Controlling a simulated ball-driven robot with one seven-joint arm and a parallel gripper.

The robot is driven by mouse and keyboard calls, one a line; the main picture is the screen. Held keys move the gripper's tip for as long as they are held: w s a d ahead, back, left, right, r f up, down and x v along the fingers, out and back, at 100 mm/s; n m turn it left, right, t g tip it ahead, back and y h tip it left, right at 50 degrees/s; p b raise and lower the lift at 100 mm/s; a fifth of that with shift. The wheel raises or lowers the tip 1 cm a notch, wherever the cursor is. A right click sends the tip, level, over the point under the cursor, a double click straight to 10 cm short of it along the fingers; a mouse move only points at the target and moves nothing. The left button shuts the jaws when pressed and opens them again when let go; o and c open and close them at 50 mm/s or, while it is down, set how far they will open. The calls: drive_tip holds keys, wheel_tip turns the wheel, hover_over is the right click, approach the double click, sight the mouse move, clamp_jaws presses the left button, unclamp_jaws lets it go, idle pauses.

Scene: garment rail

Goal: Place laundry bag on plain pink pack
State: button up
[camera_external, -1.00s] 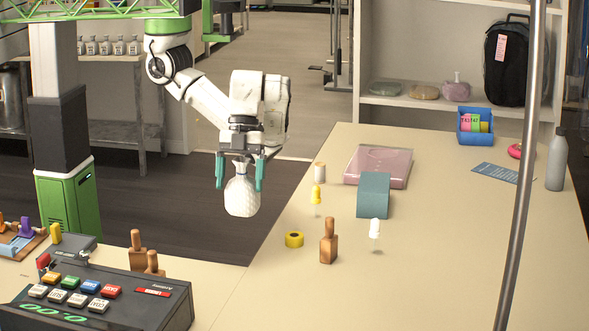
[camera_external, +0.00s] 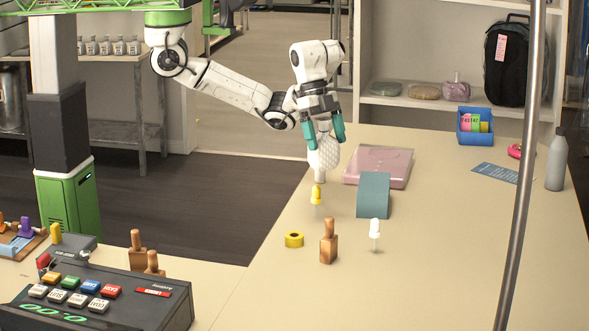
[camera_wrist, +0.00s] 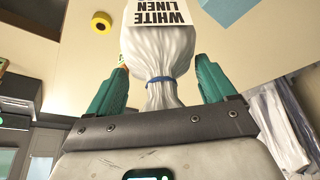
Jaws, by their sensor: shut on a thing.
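The white laundry bag (camera_external: 323,158) hangs from my gripper (camera_external: 324,136), which is shut on its gathered neck. The wrist view shows the bag (camera_wrist: 160,50) with a blue tie and a "WHITE LINEN" label, between the two teal fingers of my gripper (camera_wrist: 160,92). The plain pink pack (camera_external: 379,166) lies flat on the table, just right of the bag in the external view. The bag is to the left of the pack and appears apart from it. Its exact height over the table is hard to tell.
A teal block (camera_external: 373,195) stands in front of the pack. A yellow peg (camera_external: 316,194), a yellow tape roll (camera_external: 294,240), a wooden stamp (camera_external: 328,241) and a white peg (camera_external: 375,228) stand nearer. A blue bin (camera_external: 475,126) and a grey bottle (camera_external: 556,160) are farther right. A metal pole (camera_external: 522,180) crosses the foreground.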

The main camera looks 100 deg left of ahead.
drive_tip(key=s+a+r+n+t+y+p, duration=0.2)
drive_tip(key=a+n, duration=0.8)
drive_tip(key=a, duration=2.2)
drive_tip(key=shift+g+y, duration=0.5)
drive_tip(key=shift+y, duration=0.3)
drive_tip(key=shift+w+a+f+b, duration=0.1)
drive_tip(key=shift+w+a+f, duration=0.4)
drive_tip(key=shift+w+f, duration=1.65)
drive_tip(key=shift+w+a+f+b, duration=0.1)
drive_tip(key=shift+w+a+f, duration=0.4)
drive_tip(key=shift+w+f, duration=1.65)
drive_tip(key=shift+w+a+f+b, duration=0.1)
drive_tip(key=shift+w+a+f, duration=0.4)
drive_tip(key=shift+w+f, duration=1.65)
drive_tip(key=shift+s+f, duration=0.2)
drive_tip(key=shift+f, duration=0.1)
drive_tip(key=o, duration=1.3)
drive_tip(key=shift+c, duration=0.2)
